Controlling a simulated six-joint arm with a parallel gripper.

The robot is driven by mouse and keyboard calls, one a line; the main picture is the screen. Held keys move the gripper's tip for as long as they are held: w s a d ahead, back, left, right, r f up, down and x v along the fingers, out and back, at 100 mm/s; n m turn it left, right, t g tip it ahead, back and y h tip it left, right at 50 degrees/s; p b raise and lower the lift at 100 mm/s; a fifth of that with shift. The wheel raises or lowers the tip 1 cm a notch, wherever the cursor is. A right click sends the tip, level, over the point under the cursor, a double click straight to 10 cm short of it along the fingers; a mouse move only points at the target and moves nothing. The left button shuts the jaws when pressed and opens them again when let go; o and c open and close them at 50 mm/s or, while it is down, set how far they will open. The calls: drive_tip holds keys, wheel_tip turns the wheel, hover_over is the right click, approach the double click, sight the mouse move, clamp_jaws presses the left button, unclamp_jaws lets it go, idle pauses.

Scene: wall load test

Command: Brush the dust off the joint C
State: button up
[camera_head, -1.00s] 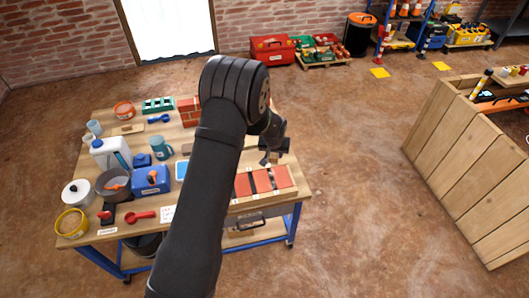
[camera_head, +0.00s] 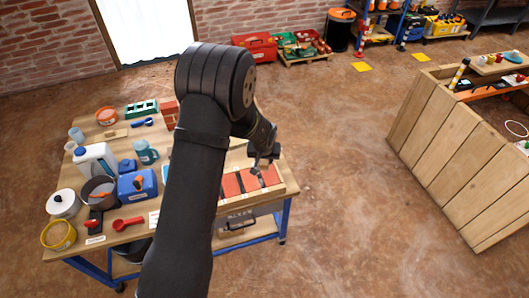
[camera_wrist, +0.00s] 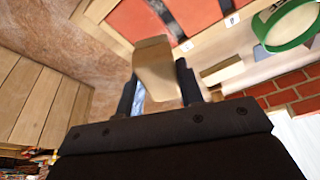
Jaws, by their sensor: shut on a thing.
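My gripper (camera_wrist: 158,92) is shut on a pale wooden brush (camera_wrist: 155,68), seen between its two dark fingers in the wrist view. The brush's far end and bristles are hard to make out. Red bricks (camera_wrist: 205,12) with dark joints between them lie in a wooden frame beyond the brush. One dark joint (camera_wrist: 168,22) runs just past the brush, with a small white label at its end. The labels are too small to read, so I cannot tell which is joint C. In the head view my gripper (camera_head: 261,157) is over the far side of the bricks (camera_head: 232,186).
The workbench (camera_head: 88,254) carries a blue box (camera_head: 137,185), a white jug (camera_head: 96,163), a pot and a red scoop (camera_head: 128,224) left of my arm. A green ring (camera_wrist: 290,40) shows in the wrist view. Open floor lies between the bench and a wooden counter (camera_head: 440,150).

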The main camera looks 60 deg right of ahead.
drive_tip(key=a, duration=0.1)
drive_tip(key=s+a, duration=0.1)
drive_tip(key=a, duration=0.1)
drive_tip(key=s+a+r, duration=0.1)
drive_tip(key=shift+a, duration=0.35)
hover_over(264, 189)
drive_tip(key=shift+w+d+f, duration=0.1)
drive_tip(key=shift+f, duration=3.2)
drive_tip(key=shift+x, duration=0.8)
drive_tip(key=shift+c, duration=0.4)
drive_tip(key=shift+w+d+f, duration=0.15)
drive_tip(key=shift+w+d, duration=0.15)
drive_tip(key=shift+w, duration=0.15)
drive_tip(key=shift+c, duration=0.4)
drive_tip(key=shift+w+d, duration=0.55)
drive_tip(key=shift+d, duration=0.05)
drive_tip(key=shift+w+d, duration=0.2)
drive_tip(key=shift+w, duration=0.05)
drive_tip(key=shift+w+d, duration=0.5)
drive_tip(key=shift+d, duration=0.05)
drive_tip(key=shift+w+d, duration=1.85)
drive_tip(key=shift+s+a, duration=3.75)
drive_tip(key=shift+r, duration=4.2)
